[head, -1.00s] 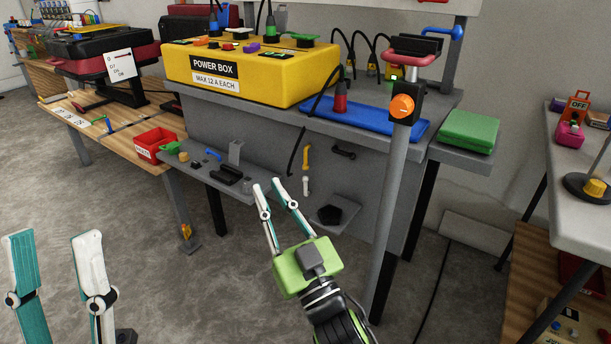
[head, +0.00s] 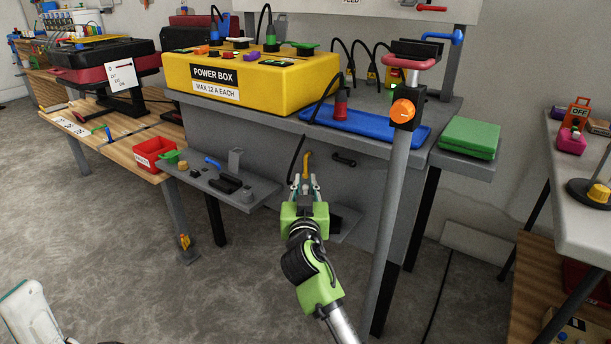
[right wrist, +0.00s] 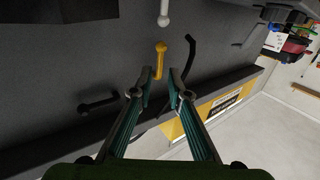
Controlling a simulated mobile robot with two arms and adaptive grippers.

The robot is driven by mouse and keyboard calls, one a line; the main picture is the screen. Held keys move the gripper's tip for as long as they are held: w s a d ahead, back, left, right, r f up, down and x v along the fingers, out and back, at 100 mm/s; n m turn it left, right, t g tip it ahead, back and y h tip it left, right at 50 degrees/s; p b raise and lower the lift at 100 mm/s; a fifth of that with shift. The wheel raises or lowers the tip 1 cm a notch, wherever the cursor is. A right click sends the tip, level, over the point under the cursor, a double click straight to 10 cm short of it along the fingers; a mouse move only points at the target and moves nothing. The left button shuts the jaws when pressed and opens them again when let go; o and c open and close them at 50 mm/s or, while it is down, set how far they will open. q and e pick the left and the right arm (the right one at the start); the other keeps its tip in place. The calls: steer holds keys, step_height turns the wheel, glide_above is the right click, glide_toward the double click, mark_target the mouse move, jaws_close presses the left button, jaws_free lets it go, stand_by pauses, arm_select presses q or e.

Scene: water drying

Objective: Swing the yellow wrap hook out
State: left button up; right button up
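The yellow wrap hook (head: 307,164) is on the grey front panel below the power box. In the right wrist view the yellow hook (right wrist: 160,58) has its rounded end and a narrow shank pointing toward my fingers. My right gripper (head: 305,184) is in front of the panel, just below the hook in the head view. In the right wrist view its fingertips (right wrist: 159,74) are apart, one on each side of the shank's end; I cannot tell whether they touch it. Only a white part of my left gripper (head: 28,318) shows at the lower left.
A white hook (right wrist: 163,14), a black handle (right wrist: 98,103) and a black cable (right wrist: 188,55) are near the yellow hook. The yellow power box (head: 250,80) stands on the bench above. A grey post (head: 392,200) stands to the right.

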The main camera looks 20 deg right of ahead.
mark_target(306, 169)
steer(key=b+x, duration=0.1)
steer(key=x, duration=0.4)
steer(key=shift+w+d, duration=0.15)
steer(key=shift+w, duration=0.15)
jaws_close()
